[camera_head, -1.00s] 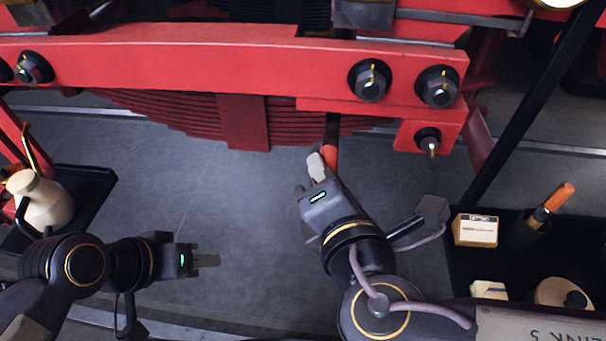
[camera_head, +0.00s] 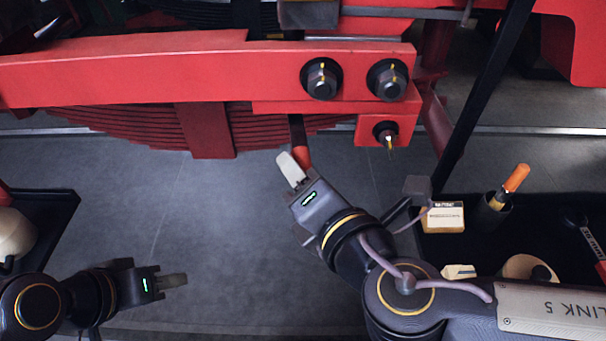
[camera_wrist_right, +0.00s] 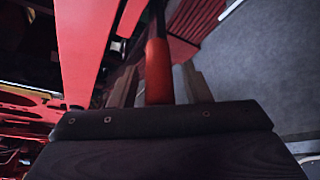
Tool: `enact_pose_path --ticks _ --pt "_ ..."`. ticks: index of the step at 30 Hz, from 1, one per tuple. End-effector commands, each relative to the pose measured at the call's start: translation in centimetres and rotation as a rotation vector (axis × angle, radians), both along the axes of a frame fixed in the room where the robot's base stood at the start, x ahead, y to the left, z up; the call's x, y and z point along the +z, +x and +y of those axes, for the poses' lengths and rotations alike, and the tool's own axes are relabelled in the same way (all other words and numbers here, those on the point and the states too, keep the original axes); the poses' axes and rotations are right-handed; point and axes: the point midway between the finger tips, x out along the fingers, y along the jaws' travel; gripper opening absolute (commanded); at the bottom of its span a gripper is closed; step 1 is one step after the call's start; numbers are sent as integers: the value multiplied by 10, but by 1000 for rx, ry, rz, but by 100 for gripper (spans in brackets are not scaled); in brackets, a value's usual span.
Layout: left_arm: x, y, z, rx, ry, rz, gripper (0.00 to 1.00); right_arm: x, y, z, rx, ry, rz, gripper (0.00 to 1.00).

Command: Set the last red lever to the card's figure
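The red lever (camera_head: 301,148) hangs below the red beam, its dark shaft going up behind the beam's lower edge. My right gripper (camera_head: 297,166) is at the lever's handle from below. In the right wrist view the red handle (camera_wrist_right: 158,72) stands between the two grey fingers, with a narrow gap showing at its left side. A cream card (camera_head: 443,217) with dark print stands at the right; its figure is too small to read. My left gripper (camera_head: 172,281) is at the lower left, away from the lever, with its fingers seen edge-on.
The red beam (camera_head: 150,75) with large dark bolts crosses above, with a leaf spring (camera_head: 120,130) under it. A black tray (camera_head: 470,255) at the right holds an orange-handled tool (camera_head: 515,180) in a cup. A dark post slants above it. Grey floor lies clear in the middle.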

Motion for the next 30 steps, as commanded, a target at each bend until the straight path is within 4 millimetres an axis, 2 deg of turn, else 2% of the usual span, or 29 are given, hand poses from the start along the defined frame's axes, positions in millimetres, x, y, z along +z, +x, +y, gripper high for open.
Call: enact_pose_path --ticks 10,21,25,30 --pt "1 0 0 0 0 0 36 3 -4 -1 0 2 -3 46" --pt "10 0 0 0 0 0 36 16 -57 -21 2 5 -5 46" --pt "11 0 0 0 0 0 36 17 -68 -26 0 2 -2 46" --pt "11 0 0 0 0 0 36 17 -72 -28 -1 0 -1 46"
